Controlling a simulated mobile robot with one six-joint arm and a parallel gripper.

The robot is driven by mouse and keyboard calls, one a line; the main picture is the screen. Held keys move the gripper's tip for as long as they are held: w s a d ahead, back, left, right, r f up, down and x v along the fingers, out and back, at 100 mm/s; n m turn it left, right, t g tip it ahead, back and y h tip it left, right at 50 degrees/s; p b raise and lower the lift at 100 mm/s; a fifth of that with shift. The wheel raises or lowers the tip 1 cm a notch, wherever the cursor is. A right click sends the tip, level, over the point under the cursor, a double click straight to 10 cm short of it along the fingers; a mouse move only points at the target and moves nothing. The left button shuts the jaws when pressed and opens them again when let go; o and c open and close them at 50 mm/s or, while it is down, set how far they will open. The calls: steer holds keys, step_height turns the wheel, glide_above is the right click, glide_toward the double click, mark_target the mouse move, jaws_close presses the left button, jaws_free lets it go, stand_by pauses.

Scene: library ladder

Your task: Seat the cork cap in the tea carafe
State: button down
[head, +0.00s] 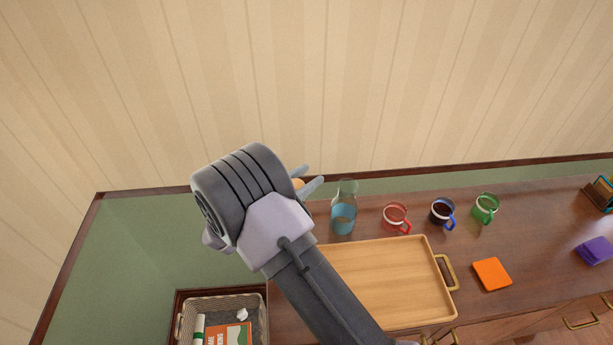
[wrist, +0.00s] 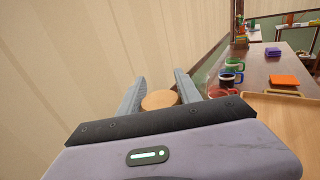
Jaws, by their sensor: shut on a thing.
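My gripper (head: 311,179) is shut on the round, tan cork cap (wrist: 159,100), which sits between the two fingers in the wrist view. In the head view only a small orange-tan part of the cap (head: 298,183) shows behind my wrist. The tea carafe (head: 344,208) is clear glass with a teal lower part. It stands upright on the wooden counter, just right of my gripper in the picture, with no cap seen on it. The cap is apart from the carafe. The carafe cannot be made out in the wrist view.
Red (head: 396,217), blue (head: 442,212) and green (head: 486,207) mugs stand right of the carafe. A wooden tray (head: 420,245) lies in front, partly behind my arm. An orange square (head: 492,273) lies right of it. A basket (head: 183,318) is at lower left. The wall is close behind.

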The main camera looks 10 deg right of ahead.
steer(key=shift+f+b, duration=0.4)
steer(key=shift+f, duration=0.3)
steer(key=c, duration=0.7)
jaws_free()
steer(key=shift+c, duration=0.2)
steer(key=p+v, duration=0.2)
steer(key=v, duration=1.5)
steer(key=shift+s+a+p, duration=0.15)
steer(key=shift+p, duration=0.2)
